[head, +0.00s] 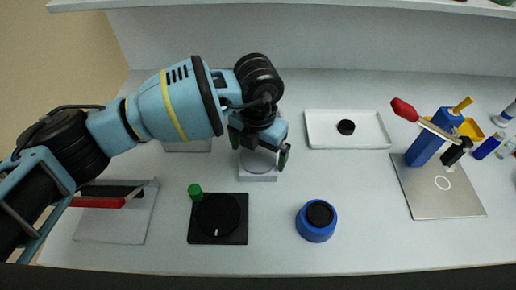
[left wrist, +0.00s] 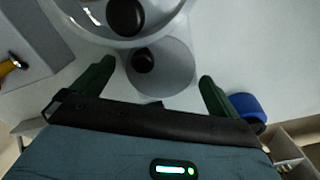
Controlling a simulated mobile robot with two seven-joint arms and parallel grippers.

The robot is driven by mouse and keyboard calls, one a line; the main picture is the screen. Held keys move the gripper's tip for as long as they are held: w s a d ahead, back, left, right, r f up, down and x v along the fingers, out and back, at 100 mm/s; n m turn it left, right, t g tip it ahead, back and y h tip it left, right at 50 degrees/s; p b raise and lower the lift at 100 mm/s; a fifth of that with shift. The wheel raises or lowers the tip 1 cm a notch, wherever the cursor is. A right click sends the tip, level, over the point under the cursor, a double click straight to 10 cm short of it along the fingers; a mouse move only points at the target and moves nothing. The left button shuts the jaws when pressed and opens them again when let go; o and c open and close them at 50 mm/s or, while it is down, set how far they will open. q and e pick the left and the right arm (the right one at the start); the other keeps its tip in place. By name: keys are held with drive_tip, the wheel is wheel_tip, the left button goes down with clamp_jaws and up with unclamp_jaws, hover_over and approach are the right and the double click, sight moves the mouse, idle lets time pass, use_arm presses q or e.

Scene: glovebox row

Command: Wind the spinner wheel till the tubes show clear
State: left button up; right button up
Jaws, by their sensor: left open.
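A black disc (head: 218,214) with a white mark sits on a dark square base, with a green knob (head: 195,191) at its upper left edge; it looks like the spinner wheel. My left gripper (head: 259,150) is open and empty, pointing down over a white block (head: 258,176) with a round top, behind and right of the disc. In the left wrist view the open fingers (left wrist: 155,88) stand either side of a grey round surface with a dark knob (left wrist: 142,60). I cannot tell whether they touch it. I cannot make out the tubes. My right gripper is not in view.
A blue round pot (head: 316,224) with a black top stands front right. A white tray (head: 350,139) holds a black cap. A grey plate (head: 446,198) bears a blue holder (head: 428,146) with handled tools. A red-handled item (head: 98,202) lies left.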

sight(258, 157)
use_arm(q)
drive_tip(key=c, duration=1)
drive_tip(key=shift+m, duration=1.6)
drive_tip(key=o, duration=1)
wheel_tip(258, 157, up, 8)
drive_tip(key=shift+f, duration=0.15)
